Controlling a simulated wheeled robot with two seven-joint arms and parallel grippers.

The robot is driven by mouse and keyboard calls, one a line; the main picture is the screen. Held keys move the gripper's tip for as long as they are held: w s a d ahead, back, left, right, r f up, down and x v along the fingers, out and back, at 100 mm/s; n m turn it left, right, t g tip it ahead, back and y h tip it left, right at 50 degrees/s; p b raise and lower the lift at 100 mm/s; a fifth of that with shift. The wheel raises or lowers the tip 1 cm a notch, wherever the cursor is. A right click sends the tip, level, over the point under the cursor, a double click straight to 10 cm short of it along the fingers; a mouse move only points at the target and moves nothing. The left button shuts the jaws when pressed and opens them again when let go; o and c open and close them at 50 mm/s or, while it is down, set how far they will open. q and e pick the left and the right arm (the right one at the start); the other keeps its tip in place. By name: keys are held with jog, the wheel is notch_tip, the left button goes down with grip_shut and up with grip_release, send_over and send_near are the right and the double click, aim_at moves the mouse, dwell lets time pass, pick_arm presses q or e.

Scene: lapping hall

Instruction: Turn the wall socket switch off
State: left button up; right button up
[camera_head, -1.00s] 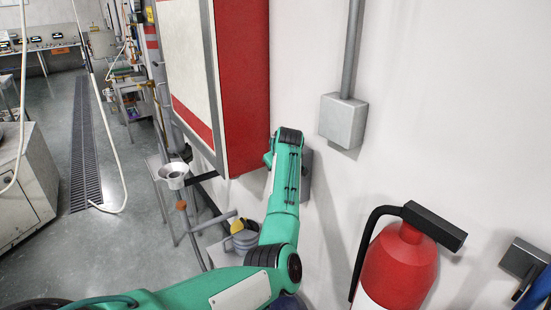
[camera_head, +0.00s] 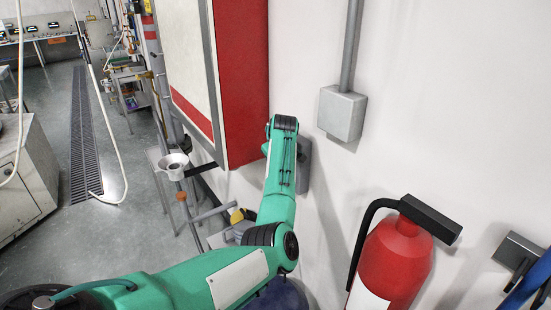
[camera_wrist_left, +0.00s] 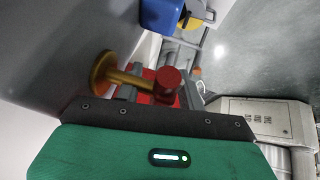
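My left arm (camera_head: 275,205) reaches up along the white wall in the head view. Its far end lies beside a flat grey fitting (camera_head: 304,165) on the wall, which it partly covers. I cannot tell whether this fitting is the wall socket, and no switch shows clearly. In the left wrist view my left gripper's dark front edge (camera_wrist_left: 150,118) spans the picture. Beyond it are a brass-coloured stem with a disc (camera_wrist_left: 103,72) and a red cylinder (camera_wrist_left: 167,83). My right gripper is not in view.
A light grey box (camera_head: 342,113) with a conduit is on the wall to the right of the arm. A red and white cabinet (camera_head: 243,85) stands out at left. A red fire extinguisher (camera_head: 395,262) and a dark wall box (camera_head: 518,252) are at right. A blue object (camera_wrist_left: 162,15) shows in the wrist view.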

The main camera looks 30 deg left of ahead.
pick_arm(q)
jog(key=b+v, duration=0.4)
jog(key=v, duration=0.9)
jog(key=shift+r, duration=0.35)
jog(key=shift+s+d, duration=0.1)
